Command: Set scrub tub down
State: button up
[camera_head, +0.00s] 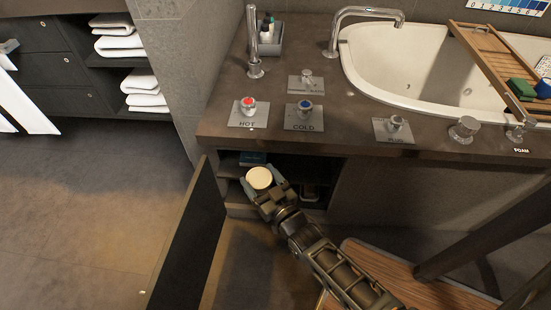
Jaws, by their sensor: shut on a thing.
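The scrub tub (259,178) is a small round container with a cream top. My gripper (262,187) is shut on it, with a finger on each side. It is held upright in front of the open cabinet (234,199) under the tub counter. Its underside is hidden, and I cannot tell whether it touches a shelf.
The open cabinet door (185,245) stands to the left of my arm. The counter (230,125) with labelled knobs overhangs the opening. A wooden slatted platform (410,290) is at lower right.

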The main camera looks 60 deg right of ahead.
jog(key=s+d+f+m+g+h+b, duration=0.4)
jog(key=s+d+f+h+b, duration=0.15)
jog(key=s+f, duration=0.35)
jog(key=shift+y, duration=0.35)
jog(key=w+d+f+b, duration=0.1)
jog(key=w+d+b, duration=0.1)
jog(key=d, duration=0.4)
jog(key=w+d+f+b, duration=0.1)
jog(key=w+d+b, duration=0.1)
jog(key=d, duration=0.4)
jog(key=w+d+b, duration=0.2)
jog(key=w+d, duration=0.1)
jog(key=d, duration=0.4)
jog(key=shift+w+f, duration=0.1)
jog(key=shift+f, duration=0.3)
jog(key=shift+w+d+f+b, duration=0.15)
jog(key=shift+f+b, duration=0.5)
jog(key=shift+f, duration=0.5)
jog(key=shift+d+f+b, duration=0.15)
jog(key=shift+f+b, duration=0.45)
jog(key=shift+f, duration=0.5)
jog(key=shift+f, duration=0.2)
jog(key=o, duration=1.1)
jog(key=shift+c, duration=0.2)
jog(key=shift+r, duration=0.1)
